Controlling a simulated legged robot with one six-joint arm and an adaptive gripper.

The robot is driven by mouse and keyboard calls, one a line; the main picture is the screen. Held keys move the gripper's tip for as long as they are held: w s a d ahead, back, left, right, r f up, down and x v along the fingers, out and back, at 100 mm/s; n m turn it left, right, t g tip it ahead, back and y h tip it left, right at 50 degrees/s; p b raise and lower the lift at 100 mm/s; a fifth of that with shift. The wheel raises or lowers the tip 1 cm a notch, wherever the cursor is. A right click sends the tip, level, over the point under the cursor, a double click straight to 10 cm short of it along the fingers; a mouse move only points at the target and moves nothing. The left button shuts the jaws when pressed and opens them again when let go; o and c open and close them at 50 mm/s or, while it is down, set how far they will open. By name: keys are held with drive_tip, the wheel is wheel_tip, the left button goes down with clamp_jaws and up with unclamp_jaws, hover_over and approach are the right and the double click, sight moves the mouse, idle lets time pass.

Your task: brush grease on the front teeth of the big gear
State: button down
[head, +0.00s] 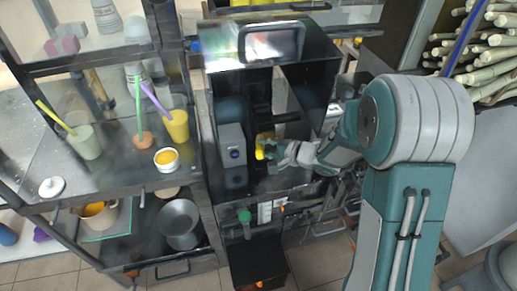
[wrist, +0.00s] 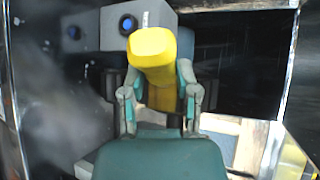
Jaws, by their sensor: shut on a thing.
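My gripper (head: 272,151) is inside the open front of the dark press (head: 232,110). It is shut on a yellow-handled tool (head: 261,147), which I take to be the grease brush. In the wrist view the thick yellow handle (wrist: 152,48) stands between the two fingers of my gripper (wrist: 160,100). The bristles are hidden, so I cannot tell whether they touch anything. I cannot make out the big gear or its teeth in the dark inside of the press.
A grey box (head: 232,145) with a blue button is just left of my gripper. A metal side wall (wrist: 285,60) closes in on the right. Cups with straws, including a yellow cup (head: 177,126), stand on the left counter. Cane stalks (head: 490,50) are piled at right.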

drive_tip(key=a, duration=0.3)
drive_tip(key=shift+s, duration=0.3)
idle(1.3)
drive_tip(key=s+d, duration=0.1)
drive_tip(key=s, duration=0.4)
drive_tip(key=shift+s+d, duration=0.4)
drive_tip(key=s, duration=0.2)
drive_tip(key=shift+s+d, duration=0.4)
idle(0.9)
